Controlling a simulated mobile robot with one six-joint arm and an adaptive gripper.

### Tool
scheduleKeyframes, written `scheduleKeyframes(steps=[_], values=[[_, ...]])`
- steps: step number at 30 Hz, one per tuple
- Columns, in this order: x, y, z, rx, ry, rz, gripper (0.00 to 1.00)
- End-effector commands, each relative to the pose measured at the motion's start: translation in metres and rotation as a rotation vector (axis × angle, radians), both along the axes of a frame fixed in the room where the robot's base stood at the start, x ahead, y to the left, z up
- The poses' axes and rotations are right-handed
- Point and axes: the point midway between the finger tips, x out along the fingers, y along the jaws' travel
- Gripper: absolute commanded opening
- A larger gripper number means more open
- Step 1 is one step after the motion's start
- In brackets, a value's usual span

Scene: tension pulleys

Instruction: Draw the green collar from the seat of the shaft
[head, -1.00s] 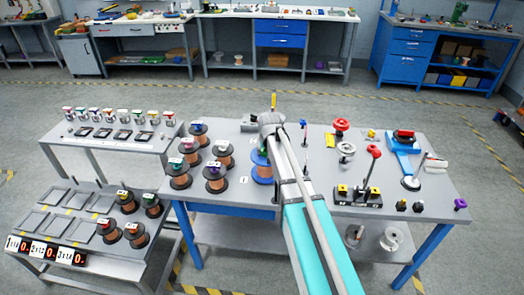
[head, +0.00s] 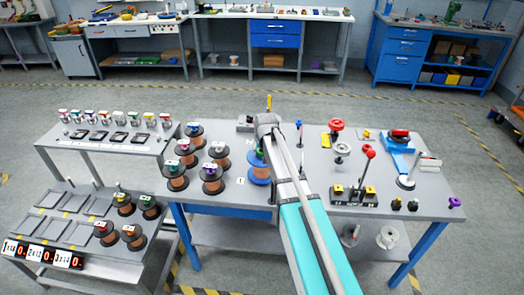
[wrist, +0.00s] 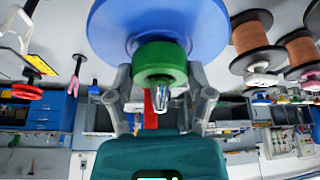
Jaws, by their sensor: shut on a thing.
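The green collar (wrist: 160,62) sits around the shaft (wrist: 160,98), close against the blue spool (wrist: 160,20) in the wrist view. The shaft's metal tip sticks out past the collar. My gripper (wrist: 161,82) has one finger on each side of the collar and is shut on it. In the head view the blue spool (head: 258,175) stands on the grey table, partly hidden by my arm. My gripper's fingers and most of the collar are hidden there.
Several copper-wound spools (head: 187,152) stand left of the blue spool. A lever block with a red knob (head: 354,192) and a blue clamp (head: 402,157) stand to the right. The table front left of my arm (head: 205,200) is clear.

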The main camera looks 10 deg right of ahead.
Motion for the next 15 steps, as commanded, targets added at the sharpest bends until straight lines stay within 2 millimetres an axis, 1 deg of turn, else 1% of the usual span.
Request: scheduleKeyframes(steps=[15], values=[[-0.0021,0.0003,0.0080,0.001,0.004,0.000,0.21]])
